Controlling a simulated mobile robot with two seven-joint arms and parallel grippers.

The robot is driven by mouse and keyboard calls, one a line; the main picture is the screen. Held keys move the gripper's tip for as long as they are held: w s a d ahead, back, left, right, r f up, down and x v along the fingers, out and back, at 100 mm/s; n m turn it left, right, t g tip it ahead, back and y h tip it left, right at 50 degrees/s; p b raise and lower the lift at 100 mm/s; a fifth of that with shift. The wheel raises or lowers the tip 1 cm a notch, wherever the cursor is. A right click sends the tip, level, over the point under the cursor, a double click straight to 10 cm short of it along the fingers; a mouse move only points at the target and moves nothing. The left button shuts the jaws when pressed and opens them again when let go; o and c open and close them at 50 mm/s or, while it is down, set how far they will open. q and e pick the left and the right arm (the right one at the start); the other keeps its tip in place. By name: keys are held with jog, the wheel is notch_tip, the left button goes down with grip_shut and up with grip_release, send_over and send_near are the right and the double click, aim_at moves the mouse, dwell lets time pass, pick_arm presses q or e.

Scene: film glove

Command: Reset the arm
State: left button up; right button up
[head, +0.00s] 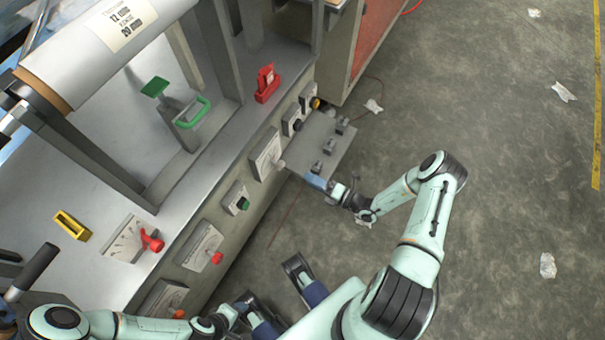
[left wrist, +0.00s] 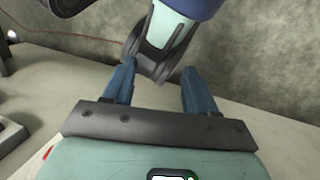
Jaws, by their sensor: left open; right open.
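My right gripper (head: 318,183) is open, with blue fingers at the near edge of a grey side plate (head: 338,145) that holds small dark blocks. I cannot tell whether the fingers touch the plate. My right arm bends out over the floor. My left arm (head: 105,325) lies low along the bottom left of the head view, beside the machine's front. Its gripper is hard to make out there. In the left wrist view the left gripper (left wrist: 158,92) is open, its two blue fingers wide apart with nothing held. A part of my own base shows beyond them.
A machine bench (head: 75,175) with a film roll (head: 105,35), green handle (head: 192,113) and red switch (head: 267,83) fills the left. Its front panel has knobs and dials. A red cabinet (head: 372,35) stands behind. The floor (head: 480,190) at right is open, with scattered white scraps.

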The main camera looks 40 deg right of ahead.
jog(key=shift+s+d, duration=0.1)
jog(key=shift+s, duration=0.2)
dwell(0.4)
